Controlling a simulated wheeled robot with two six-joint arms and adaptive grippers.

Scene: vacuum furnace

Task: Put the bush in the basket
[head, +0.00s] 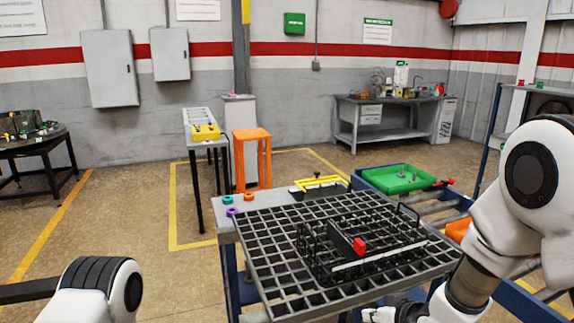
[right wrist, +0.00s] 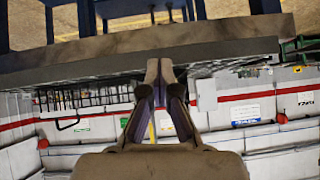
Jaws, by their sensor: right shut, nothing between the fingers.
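Small ring-shaped pieces, which look like bushes, lie at the left corner of the grey table: a teal ring (head: 228,199), a purple ring (head: 231,211) and an orange ring (head: 248,196). I cannot tell which is the task's bush. The black wire basket (head: 312,262) stands on a dark grid tray (head: 262,262). A dark block with a red end (head: 360,245) is in it. My right gripper (right wrist: 159,70) is shut and empty, low near the table's front edge; in the head view it is partly cut off by the bottom edge. My left gripper is out of view.
A black-and-yellow item (head: 318,182) lies at the table's back edge. A green tray (head: 398,178) with small parts sits behind, on a roller conveyor. An orange stool (head: 252,152) and a side table with a yellow item (head: 206,132) stand further back.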

